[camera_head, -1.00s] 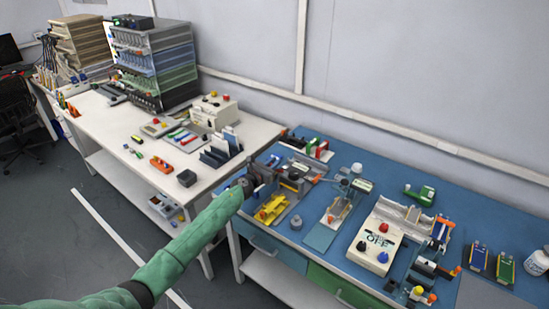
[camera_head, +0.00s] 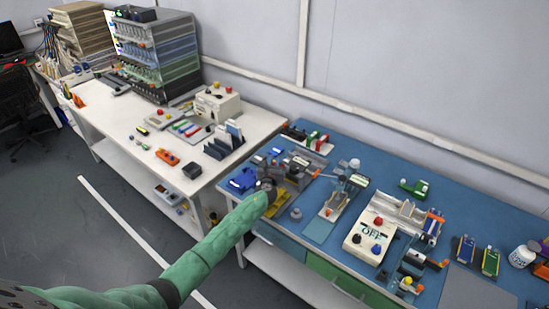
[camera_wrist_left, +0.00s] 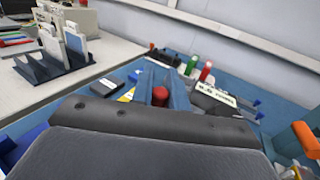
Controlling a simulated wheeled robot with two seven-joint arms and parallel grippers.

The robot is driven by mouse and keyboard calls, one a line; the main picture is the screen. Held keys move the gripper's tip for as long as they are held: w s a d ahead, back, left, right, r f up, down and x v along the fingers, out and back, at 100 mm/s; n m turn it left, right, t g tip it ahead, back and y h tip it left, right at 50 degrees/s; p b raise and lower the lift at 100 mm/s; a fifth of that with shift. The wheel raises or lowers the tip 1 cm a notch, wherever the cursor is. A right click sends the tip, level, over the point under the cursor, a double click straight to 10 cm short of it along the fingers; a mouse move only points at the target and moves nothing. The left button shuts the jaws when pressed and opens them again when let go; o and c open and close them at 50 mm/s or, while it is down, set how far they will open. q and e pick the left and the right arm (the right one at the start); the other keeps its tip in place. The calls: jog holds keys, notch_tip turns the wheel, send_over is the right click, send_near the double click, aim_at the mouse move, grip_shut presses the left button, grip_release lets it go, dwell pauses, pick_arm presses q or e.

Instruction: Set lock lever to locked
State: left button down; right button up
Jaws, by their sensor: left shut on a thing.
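My left gripper (camera_head: 291,172) reaches over the fixture with a yellow part (camera_head: 277,204) at the left end of the blue bench. In the left wrist view its two blue-grey fingers (camera_wrist_left: 161,90) close around a red knob (camera_wrist_left: 160,96), which looks like the end of the lock lever. The lever's shaft and base are hidden behind the gripper body. In the head view the gripper and wrist cover much of this fixture. An orange handle (camera_wrist_left: 306,138) stands apart at the right of the wrist view. My right gripper does not show.
A white control box (camera_head: 368,239) marked OFF and a press-like fixture (camera_head: 340,196) stand to the right. A rack with red and green handles (camera_head: 312,137) lies behind. The white table (camera_head: 125,137) with a slotted cell stand (camera_head: 223,146) is at the left.

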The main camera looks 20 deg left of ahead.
pick_arm(q)
jog(key=shift+s+d+n+y, duration=0.15)
jog(key=shift+n+y, duration=0.35)
jog(key=shift+y, duration=0.3)
jog(key=c, duration=1.5)
grip_release()
jog(key=shift+o, duration=0.7)
jog(key=shift+s+f, duration=0.1)
jog(key=shift+s, duration=0.15)
jog(key=b+v, duration=0.2)
jog(key=v, duration=0.4)
jog(key=shift+s+d, duration=0.1)
jog(key=shift+s, duration=0.1)
jog(key=shift+s+d, duration=0.1)
jog(key=shift+s, duration=0.25)
